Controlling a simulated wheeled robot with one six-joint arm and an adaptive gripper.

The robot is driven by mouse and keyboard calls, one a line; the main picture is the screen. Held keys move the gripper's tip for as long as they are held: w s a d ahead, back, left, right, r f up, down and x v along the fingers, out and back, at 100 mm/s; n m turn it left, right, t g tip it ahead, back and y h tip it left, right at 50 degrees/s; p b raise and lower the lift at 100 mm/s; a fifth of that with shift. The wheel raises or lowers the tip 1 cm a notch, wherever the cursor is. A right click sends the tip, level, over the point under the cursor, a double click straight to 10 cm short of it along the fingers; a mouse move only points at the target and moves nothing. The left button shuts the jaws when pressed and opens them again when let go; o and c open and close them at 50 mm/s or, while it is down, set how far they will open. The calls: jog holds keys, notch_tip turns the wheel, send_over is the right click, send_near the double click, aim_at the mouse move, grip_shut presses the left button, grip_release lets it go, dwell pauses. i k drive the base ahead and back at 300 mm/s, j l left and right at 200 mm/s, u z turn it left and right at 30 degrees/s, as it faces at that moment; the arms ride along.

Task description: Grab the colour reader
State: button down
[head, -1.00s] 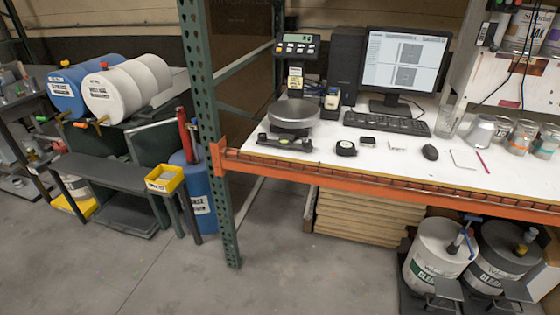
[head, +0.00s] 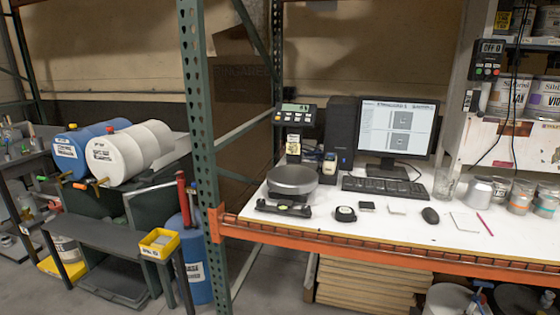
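A small upright device with a pale front and dark base (head: 329,168) stands on the white bench top, between the scale and the black computer tower. It may be the colour reader; its details are too small to be sure. A small black-and-white rounded object (head: 345,214) and a small flat black object (head: 367,206) lie nearer the front edge, and I cannot tell exactly what they are. My gripper is not in view.
The scale (head: 293,181) with its display stands at the bench's left end by a green upright (head: 197,120). A monitor (head: 398,128), keyboard (head: 385,189), mouse (head: 430,215) and cans (head: 521,196) are to the right. An orange beam (head: 380,252) edges the bench.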

aim_at(330, 163)
jog(key=i+j+z, duration=0.2)
jog(key=j+z, duration=0.15)
jog(key=j, duration=0.25)
jog(key=i+j+z, duration=0.1)
jog(key=j+z, duration=0.25)
jog(key=j, duration=0.3)
jog(key=j+z, duration=0.35)
jog(key=j, duration=0.3)
